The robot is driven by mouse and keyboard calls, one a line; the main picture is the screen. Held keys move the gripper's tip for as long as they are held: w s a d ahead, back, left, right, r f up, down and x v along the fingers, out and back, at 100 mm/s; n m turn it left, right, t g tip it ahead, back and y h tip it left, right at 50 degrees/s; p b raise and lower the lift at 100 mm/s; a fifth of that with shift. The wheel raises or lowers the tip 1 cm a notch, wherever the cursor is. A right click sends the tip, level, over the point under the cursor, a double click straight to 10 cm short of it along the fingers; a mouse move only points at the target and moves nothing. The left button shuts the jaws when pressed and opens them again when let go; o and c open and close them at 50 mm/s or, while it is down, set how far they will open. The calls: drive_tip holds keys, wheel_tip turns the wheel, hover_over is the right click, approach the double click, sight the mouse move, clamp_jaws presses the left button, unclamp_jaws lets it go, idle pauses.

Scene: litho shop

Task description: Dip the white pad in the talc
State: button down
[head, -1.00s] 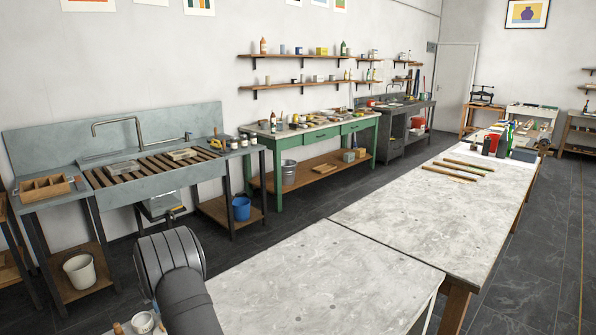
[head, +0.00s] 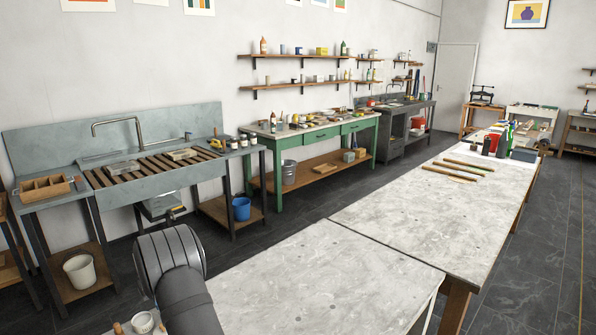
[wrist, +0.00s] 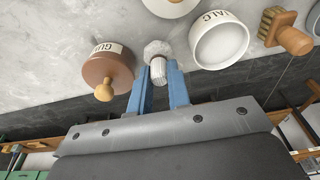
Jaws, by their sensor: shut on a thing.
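My gripper (wrist: 158,95) has blue fingers, shut on the ribbed white handle of the white pad (wrist: 156,48) in the wrist view. The pad's pale, many-sided face shows beyond the fingertips. The talc dish (wrist: 219,42), a round white bowl with a partly visible "TALC" label, is just right of the pad. The pad is outside the dish in the picture; its height above the pale top cannot be told. The head view does not show my fingers or the pad.
A brown lidded pot (wrist: 108,72) with a wooden knob and a partly seen label stands close left of the pad. A wooden brush (wrist: 287,32) lies right of the talc dish. Another white vessel (wrist: 170,6) is cut off at the top.

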drive_tip(key=shift+r, duration=2)
drive_tip(key=shift+w+d+r, duration=0.1)
drive_tip(key=shift+m+t, duration=0.3)
drive_tip(key=shift+m, duration=0.5)
drive_tip(key=d+r, duration=0.1)
drive_tip(key=d, duration=0.1)
drive_tip(key=w+d, duration=0.1)
drive_tip(key=d, duration=0.1)
drive_tip(key=w+d+r, duration=0.1)
drive_tip(key=shift+w+d+r, duration=0.1)
drive_tip(key=shift+d+r, duration=0.25)
drive_tip(key=shift+d, duration=0.05)
drive_tip(key=s+d+f+m, duration=0.1)
drive_tip(key=s+d+m, duration=0.1)
drive_tip(key=d, duration=1)
drive_tip(key=s+d+f+m, duration=0.2)
drive_tip(key=s+d+m, duration=0.1)
drive_tip(key=d, duration=0.9)
drive_tip(key=s+d+f+m+h, duration=0.1)
drive_tip(key=s+d+f+m, duration=0.1)
drive_tip(key=d, duration=1.1)
drive_tip(key=shift+s+d, duration=0.1)
drive_tip(key=shift+s, duration=0.6)
